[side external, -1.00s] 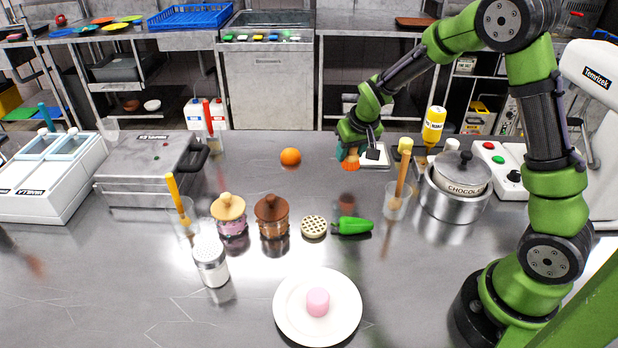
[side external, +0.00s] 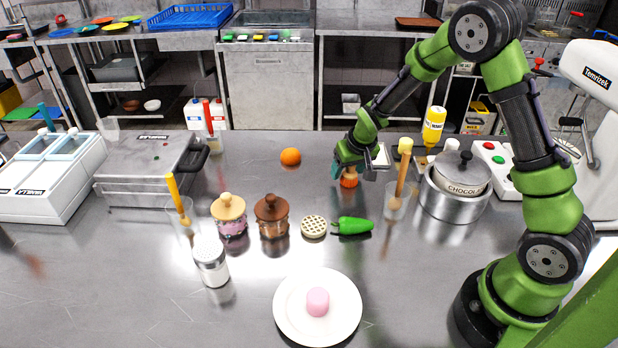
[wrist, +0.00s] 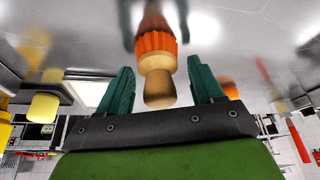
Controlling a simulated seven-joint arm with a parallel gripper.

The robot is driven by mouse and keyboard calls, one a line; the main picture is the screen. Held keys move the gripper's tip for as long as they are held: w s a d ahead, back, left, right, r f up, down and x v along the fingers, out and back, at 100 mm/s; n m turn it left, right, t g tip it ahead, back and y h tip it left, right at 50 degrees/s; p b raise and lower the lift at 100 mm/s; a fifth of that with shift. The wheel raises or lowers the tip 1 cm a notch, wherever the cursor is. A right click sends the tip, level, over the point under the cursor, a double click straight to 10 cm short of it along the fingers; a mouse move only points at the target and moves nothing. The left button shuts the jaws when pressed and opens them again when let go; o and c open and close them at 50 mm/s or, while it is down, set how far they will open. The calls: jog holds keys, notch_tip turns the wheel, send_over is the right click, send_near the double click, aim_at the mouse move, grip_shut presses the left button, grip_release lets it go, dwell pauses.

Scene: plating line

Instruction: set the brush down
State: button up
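The brush (side external: 349,180), with an orange ridged head and a wooden handle, stands upright on the steel counter, handle up. In the wrist view the brush (wrist: 157,50) shows with its rounded wooden end between the fingers, with a gap on each side. My gripper (side external: 349,172) is low over the counter around the brush's handle. Its two teal fingers (wrist: 162,85) are spread and do not appear to touch the brush. In the side view the arm and fingers partly cover the handle.
A small white tray (side external: 382,157) lies just behind my gripper. A cup with a yellow-topped stick (side external: 403,175) stands close on the right, then the chocolate pot (side external: 462,180). A green pepper (side external: 353,226) lies in front. An orange (side external: 290,157) is left; the counter between is clear.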

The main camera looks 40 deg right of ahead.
jog(key=v, duration=1.2)
jog(key=s+a+r+t+y, duration=0.1)
jog(key=s+a+r+y, duration=0.1)
jog(key=s+a+r, duration=0.3)
jog(key=s+a+r+t+y, duration=0.1)
jog(key=s+a+r, duration=0.5)
jog(key=s, duration=0.7)
jog(key=shift+r+n+t+y, duration=0.3)
jog(key=shift+r+t+y, duration=0.1)
jog(key=shift+t, duration=0.1)
